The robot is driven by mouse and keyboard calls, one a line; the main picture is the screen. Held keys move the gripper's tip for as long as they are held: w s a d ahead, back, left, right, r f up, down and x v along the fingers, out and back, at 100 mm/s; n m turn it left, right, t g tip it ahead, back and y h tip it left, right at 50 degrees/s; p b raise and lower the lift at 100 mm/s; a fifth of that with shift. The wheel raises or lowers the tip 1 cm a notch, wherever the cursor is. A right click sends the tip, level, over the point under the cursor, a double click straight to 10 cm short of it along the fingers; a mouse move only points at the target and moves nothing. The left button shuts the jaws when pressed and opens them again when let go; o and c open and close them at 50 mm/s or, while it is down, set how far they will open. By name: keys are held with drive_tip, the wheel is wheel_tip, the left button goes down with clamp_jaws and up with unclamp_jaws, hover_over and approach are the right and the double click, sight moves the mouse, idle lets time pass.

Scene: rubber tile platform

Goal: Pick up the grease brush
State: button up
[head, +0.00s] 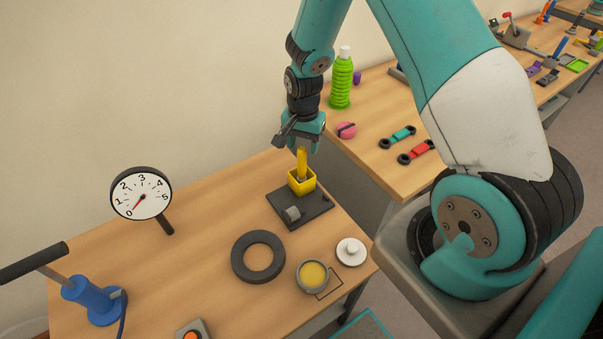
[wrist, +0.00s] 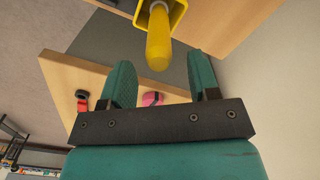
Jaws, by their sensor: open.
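The grease brush (head: 302,160) stands handle up in a square yellow holder (head: 296,188) on a dark base plate (head: 310,210). Its lower end is hidden inside the holder. In the wrist view the rounded yellow handle (wrist: 158,42) points towards me, with the holder (wrist: 179,13) at the top edge. My gripper (head: 303,146) hangs just above the handle. In the wrist view my gripper's (wrist: 160,60) teal fingers are spread apart and empty, with the handle's end near the gap between their tips.
On the same table (head: 215,215) are a black ring (head: 236,262), a tin with yellow contents (head: 313,262), a white lid (head: 350,252), a dial gauge (head: 142,200) and a blue pump (head: 92,300).

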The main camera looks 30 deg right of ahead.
sight(302, 158)
drive_tip(key=shift+s+a+f+p, duration=0.15)
drive_tip(key=shift+f+p, duration=0.35)
drive_tip(key=shift+f, duration=0.75)
drive_tip(key=shift+a+f+p, duration=0.1)
drive_tip(key=shift+f+p, duration=0.35)
drive_tip(key=shift+f, duration=0.8)
drive_tip(key=shift+c, duration=0.5)
clamp_jaws()
